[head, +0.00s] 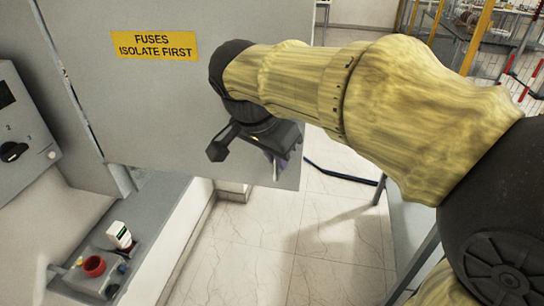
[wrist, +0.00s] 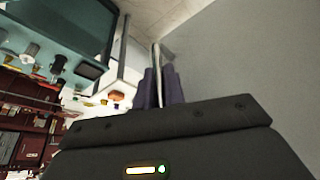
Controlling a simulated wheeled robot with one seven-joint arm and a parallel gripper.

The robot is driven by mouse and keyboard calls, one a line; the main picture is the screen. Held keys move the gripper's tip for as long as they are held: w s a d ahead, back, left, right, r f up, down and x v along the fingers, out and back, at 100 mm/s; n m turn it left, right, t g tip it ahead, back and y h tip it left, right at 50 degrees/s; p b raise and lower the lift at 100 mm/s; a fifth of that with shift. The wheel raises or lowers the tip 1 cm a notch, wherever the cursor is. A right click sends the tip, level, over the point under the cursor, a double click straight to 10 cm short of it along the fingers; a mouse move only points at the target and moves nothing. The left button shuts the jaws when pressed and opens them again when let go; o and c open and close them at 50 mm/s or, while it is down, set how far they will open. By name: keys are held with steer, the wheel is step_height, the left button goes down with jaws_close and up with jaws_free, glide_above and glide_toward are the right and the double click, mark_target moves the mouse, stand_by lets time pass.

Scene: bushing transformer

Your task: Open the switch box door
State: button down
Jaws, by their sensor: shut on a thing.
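The switch box door (head: 170,95) is a flat grey panel with a yellow "FUSES ISOLATE FIRST" label (head: 155,46). In the head view it stands upright and its lower right corner hangs over open floor. My gripper (head: 278,162) is at the lower right edge of the door, and my wrist covers part of the panel. The door's face (wrist: 245,60) fills the right of that view. The inside of the box is hidden.
A grey control panel with a knob (head: 14,152) is at the left. Below the door, a grey ledge (head: 165,225) carries a small box with a red round part (head: 94,265). A blue bar (head: 340,172) crosses low at the right.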

steer(key=shift+r, duration=0.1)
steer(key=c, duration=1.5)
jaws_free()
steer(key=v, duration=1.7)
steer(key=shift+a+r, duration=0.1)
steer(key=shift+r, duration=0.05)
steer(key=shift+w, duration=0.1)
